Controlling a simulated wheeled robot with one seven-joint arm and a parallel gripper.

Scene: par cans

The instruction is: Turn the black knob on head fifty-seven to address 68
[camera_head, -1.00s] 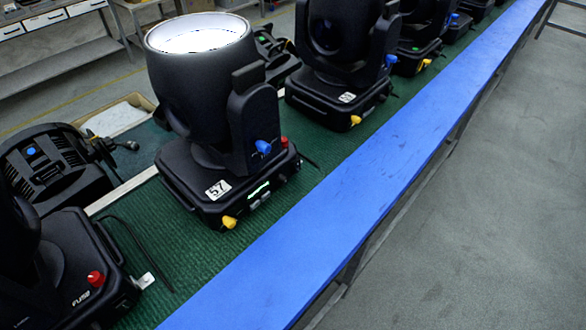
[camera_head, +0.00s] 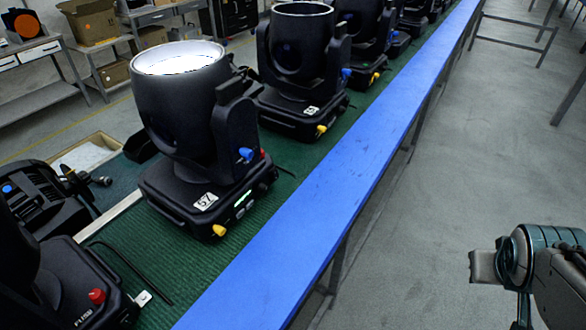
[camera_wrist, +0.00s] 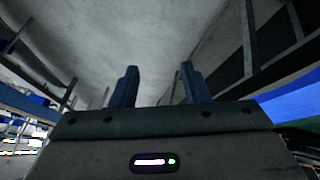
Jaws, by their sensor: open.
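Head fifty-seven (camera_head: 195,130) stands on the green bench mat, a black moving light with a glowing lens and a white "57" label (camera_head: 205,201). Its front base panel has a lit green display (camera_head: 242,198) and a yellow knob (camera_head: 219,230). A small dark shape near the panel's right end (camera_head: 263,187) looks like the black knob, but its pointer is too small to read. A blue knob (camera_head: 246,154) sits on the yoke. My gripper (camera_wrist: 158,84) is open and empty in the wrist view, its two blue-grey fingers apart, with no head between them.
A blue strip (camera_head: 330,200) edges the bench front. Another head (camera_head: 297,75) stands behind fifty-seven, and a part-seen one with a red knob (camera_head: 97,296) stands at lower left. The grey floor (camera_head: 450,130) right of the bench is open, with metal frames farther back.

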